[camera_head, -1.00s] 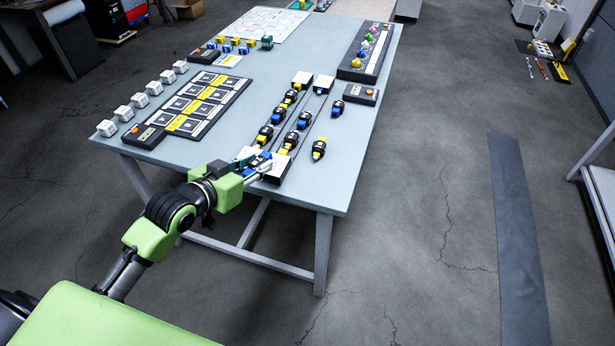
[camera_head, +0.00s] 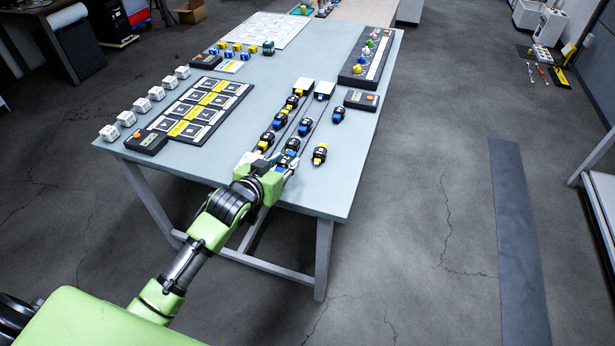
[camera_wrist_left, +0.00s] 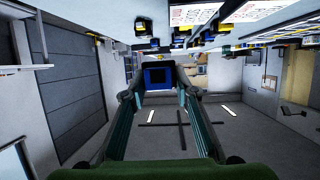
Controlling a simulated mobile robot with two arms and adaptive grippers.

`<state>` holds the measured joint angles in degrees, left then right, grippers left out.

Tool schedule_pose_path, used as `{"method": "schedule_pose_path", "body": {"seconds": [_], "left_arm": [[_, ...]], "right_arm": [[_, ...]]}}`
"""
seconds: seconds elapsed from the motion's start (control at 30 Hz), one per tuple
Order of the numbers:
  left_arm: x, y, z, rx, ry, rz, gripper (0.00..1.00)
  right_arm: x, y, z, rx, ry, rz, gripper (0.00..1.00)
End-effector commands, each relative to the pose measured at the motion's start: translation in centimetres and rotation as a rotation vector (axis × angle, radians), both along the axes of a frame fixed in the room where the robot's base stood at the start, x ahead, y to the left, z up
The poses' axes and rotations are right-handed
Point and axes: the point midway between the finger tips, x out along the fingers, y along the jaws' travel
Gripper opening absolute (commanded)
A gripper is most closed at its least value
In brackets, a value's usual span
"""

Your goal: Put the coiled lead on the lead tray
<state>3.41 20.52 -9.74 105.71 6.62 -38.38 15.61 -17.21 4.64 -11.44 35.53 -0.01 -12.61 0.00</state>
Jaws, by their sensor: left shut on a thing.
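My left gripper (camera_head: 284,168) is over the near end of the table (camera_head: 330,185). In the left wrist view the gripper (camera_wrist_left: 160,88) is shut on a blue and black block (camera_wrist_left: 158,76), held between its fingertips. In the head view the arm hides much of the grasp. I cannot pick out a coiled lead or a lead tray with certainty in either view. My right gripper is not in view.
Two rails (camera_head: 308,118) carry several black, blue and yellow blocks. Loose blocks, one yellow-ended (camera_head: 319,154) and one blue-ended (camera_head: 338,115), lie to the right. A tiled panel (camera_head: 200,112), white cubes (camera_head: 126,118) and a knobbed strip (camera_head: 372,52) occupy other parts.

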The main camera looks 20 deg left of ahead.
Motion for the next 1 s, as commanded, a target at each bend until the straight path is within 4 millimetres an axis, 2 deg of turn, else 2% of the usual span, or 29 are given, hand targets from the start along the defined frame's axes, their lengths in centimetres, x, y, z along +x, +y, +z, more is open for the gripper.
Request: {"method": "schedule_pose_path", "body": {"seconds": [0.07, 0.1, 0.3, 0.5, 0.6, 0.7, 1.0], "left_arm": [[1.6, -1.5, -0.7, -0.005, -0.001, 0.0, 0.05], [2.1, -2.0, -1.7, -0.004, 0.002, 0.001, 0.05], [3.9, -3.6, -4.8, -0.001, 0.001, 0.0, 0.05], [4.7, -4.3, -6.0, -0.002, -0.001, 0.001, 0.05], [5.4, -5.0, -7.2, -0.003, 0.001, -0.001, 0.05], [5.2, -4.8, -8.6, -0.001, 0.003, 0.0, 0.05], [5.2, -4.7, -9.5, 0.0, -0.001, -0.001, 0.05]], "right_arm": [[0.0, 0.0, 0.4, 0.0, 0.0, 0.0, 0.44], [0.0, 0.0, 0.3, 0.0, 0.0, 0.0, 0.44], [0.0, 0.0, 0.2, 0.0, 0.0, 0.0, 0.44], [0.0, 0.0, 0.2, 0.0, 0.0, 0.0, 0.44], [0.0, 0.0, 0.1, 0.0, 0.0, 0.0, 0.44], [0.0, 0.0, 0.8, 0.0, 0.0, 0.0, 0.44], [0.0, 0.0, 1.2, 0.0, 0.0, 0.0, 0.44]]}}
